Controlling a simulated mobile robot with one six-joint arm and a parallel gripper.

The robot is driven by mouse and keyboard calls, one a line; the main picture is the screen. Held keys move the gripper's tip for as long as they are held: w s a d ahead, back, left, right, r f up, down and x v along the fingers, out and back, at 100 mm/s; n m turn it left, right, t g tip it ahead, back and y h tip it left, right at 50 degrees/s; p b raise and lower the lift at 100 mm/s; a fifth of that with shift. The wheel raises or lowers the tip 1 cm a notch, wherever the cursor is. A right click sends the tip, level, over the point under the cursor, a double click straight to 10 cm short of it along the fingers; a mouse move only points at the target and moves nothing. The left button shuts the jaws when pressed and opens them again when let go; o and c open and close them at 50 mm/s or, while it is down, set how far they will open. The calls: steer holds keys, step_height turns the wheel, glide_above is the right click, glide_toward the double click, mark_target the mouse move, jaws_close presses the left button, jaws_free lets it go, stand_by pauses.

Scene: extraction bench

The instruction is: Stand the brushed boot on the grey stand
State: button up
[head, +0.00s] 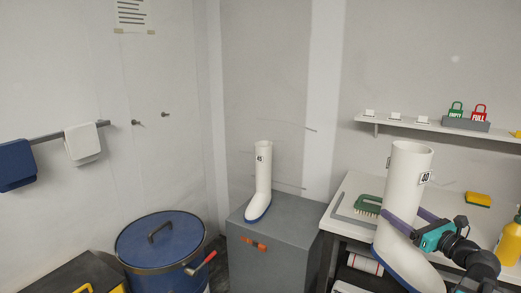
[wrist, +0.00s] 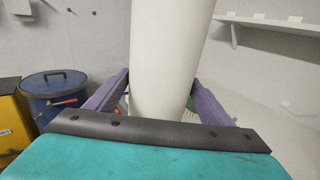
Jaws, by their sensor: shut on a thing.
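My gripper (head: 402,213) is shut around the shaft of a tall white boot (head: 405,178) with a blue sole and a number label, at the right in the head view. The boot is upright, toe pointing lower right, in front of the white bench. In the wrist view its white shaft (wrist: 168,60) stands between my two purple fingers. The grey stand (head: 275,262), a box with an orange latch, is left of my gripper. A second white boot (head: 262,180) with a blue sole stands upright on its top. The held boot's lower end is partly cut off by the frame.
A white bench (head: 350,190) holds a green brush (head: 368,205), a yellow sponge (head: 478,199) and a yellow bottle (head: 509,240). A blue lidded drum (head: 160,245) stands left of the stand. A wall shelf (head: 440,127) is above the bench. The stand's top right is bare.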

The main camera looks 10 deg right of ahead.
steer(key=w+a+f+n+g+y, duration=0.1)
steer(key=a+f+n+g+y, duration=0.15)
steer(key=a, duration=0.65)
steer(key=w+a+f+n+g+y, duration=0.2)
steer(key=a+f+n+y, duration=0.15)
steer(key=a, duration=0.65)
steer(key=w+a+f+n+g+y, duration=0.1)
steer(key=a+f+n+g+y, duration=0.2)
steer(key=a, duration=0.6)
step_height(320, 180, down, 10)
steer(key=m+y+b, duration=0.1)
steer(key=b, duration=0.9)
steer(key=shift+w+t, duration=0.2)
steer(key=shift+t, duration=0.15)
steer(key=a, duration=0.7)
